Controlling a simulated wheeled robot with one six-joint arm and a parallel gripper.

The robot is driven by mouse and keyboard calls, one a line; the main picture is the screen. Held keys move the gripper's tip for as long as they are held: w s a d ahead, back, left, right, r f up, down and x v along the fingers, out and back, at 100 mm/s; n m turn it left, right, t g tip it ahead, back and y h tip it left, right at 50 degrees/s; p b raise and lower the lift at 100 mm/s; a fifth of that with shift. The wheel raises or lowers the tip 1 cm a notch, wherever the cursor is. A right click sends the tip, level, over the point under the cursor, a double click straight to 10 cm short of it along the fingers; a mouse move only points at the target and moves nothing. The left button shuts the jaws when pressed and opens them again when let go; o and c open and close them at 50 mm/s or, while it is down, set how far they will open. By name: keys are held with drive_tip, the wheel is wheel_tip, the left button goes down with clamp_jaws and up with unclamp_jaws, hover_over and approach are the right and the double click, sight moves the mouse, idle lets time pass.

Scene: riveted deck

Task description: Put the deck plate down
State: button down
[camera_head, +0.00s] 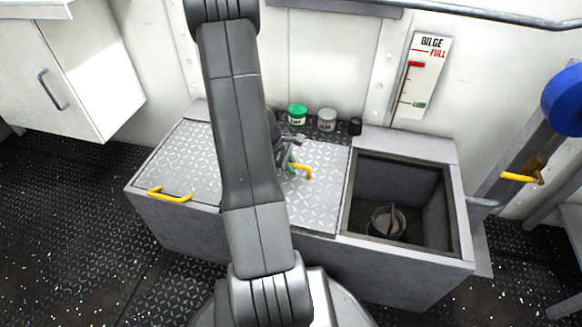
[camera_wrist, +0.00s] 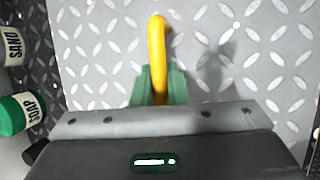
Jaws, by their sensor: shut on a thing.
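The deck plate (camera_head: 325,205) is a grey diamond-tread sheet with a yellow handle (camera_head: 302,171), lying level on the middle of the grey bench, left of the open well. My gripper (camera_head: 291,160) is shut on this handle; in the wrist view the green fingertips (camera_wrist: 157,86) close around the yellow bar (camera_wrist: 157,45). The tread surface (camera_wrist: 100,60) fills most of that view. I cannot tell whether the plate fully touches what is under it. My arm hides its left part in the head view.
The open well (camera_head: 400,190) at right holds a grey pot-like thing (camera_head: 388,222). Another tread plate (camera_head: 185,160) with a yellow handle (camera_head: 169,195) lies at left. A bilge gauge (camera_head: 420,78) hangs on the wall.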

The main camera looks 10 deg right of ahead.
drive_tip(key=c, duration=1.8)
unclamp_jaws()
drive_tip(key=shift+f, duration=0.15)
drive_tip(key=o, duration=0.4)
drive_tip(key=shift+c, duration=0.2)
drive_tip(key=shift+r, duration=0.45)
drive_tip(key=p+v, duration=0.5)
drive_tip(key=v, duration=0.6)
drive_tip(key=shift+a+r+p, duration=0.2)
drive_tip(key=shift+a+p, duration=0.05)
drive_tip(key=shift+p, duration=0.1)
